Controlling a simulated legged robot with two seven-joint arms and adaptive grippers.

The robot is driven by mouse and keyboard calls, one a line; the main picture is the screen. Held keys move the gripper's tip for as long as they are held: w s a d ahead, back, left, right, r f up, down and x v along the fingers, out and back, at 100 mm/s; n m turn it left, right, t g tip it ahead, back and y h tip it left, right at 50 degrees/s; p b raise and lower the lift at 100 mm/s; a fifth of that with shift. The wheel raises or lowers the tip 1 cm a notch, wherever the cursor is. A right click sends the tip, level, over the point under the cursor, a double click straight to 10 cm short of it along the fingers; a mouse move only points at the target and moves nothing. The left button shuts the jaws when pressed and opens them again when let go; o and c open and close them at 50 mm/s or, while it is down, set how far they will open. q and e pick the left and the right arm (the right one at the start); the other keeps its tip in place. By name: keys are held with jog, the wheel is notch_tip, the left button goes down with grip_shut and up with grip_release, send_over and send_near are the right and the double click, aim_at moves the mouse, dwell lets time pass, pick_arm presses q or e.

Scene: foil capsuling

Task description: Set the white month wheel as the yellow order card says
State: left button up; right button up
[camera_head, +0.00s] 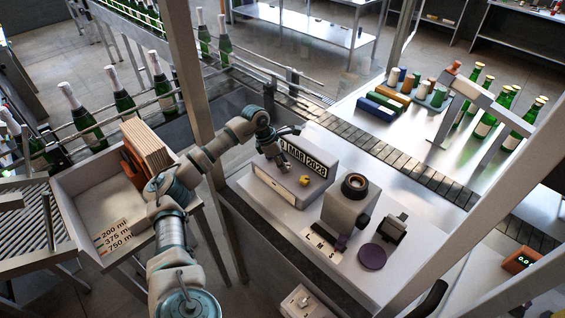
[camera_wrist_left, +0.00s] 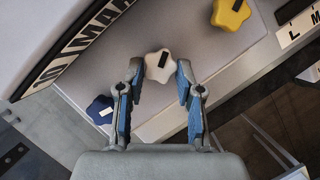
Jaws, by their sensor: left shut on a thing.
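The white month wheel (camera_wrist_left: 157,64) is a lobed knob with a black mark, on the front of the grey date box (camera_head: 262,186). My left gripper (camera_wrist_left: 158,72) is shut on it, one blue-padded finger on each side. In the head view, my left gripper (camera_head: 283,162) reaches down to the box and mostly hides the wheel. The date window (camera_head: 316,160) above reads MAR and a year that looks like 2028; its left end is partly covered. A yellow knob (camera_wrist_left: 230,14) and a blue knob (camera_wrist_left: 99,109) flank the white wheel. I cannot make out the yellow order card.
Frame posts rise close to my arm. A slatted conveyor (camera_head: 400,163) runs behind. A tray (camera_head: 83,187) with brown boards is at left.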

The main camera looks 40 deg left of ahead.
pick_arm(q)
jog(key=shift+w+a+r+m+g+h+p, duration=0.15)
jog(key=shift+m+p, duration=0.2)
jog(key=shift+m, duration=0.2)
jog(key=shift+d+r+m+g+h+p, duration=0.15)
jog(key=shift+m+p, duration=0.2)
jog(key=shift+m, duration=0.2)
jog(key=shift+a+f+m, duration=0.1)
jog(key=shift+a+m, duration=0.05)
jog(key=shift+m, duration=0.45)
jog(key=shift+w+f+m+g+p, duration=0.1)
jog(key=shift+m+g+p, duration=0.3)
jog(key=shift+m, duration=0.2)
pick_arm(e)
jog(key=shift+s+d+r, duration=0.1)
jog(key=shift+s+r, duration=0.05)
jog(key=shift+r, duration=0.45)
jog(key=shift+s+r, duration=0.15)
jog(key=shift+r, duration=0.4)
pick_arm(q)
jog(key=o, duration=1.2)
jog(key=shift+c, duration=0.2)
jog(key=shift+a+f, duration=0.1)
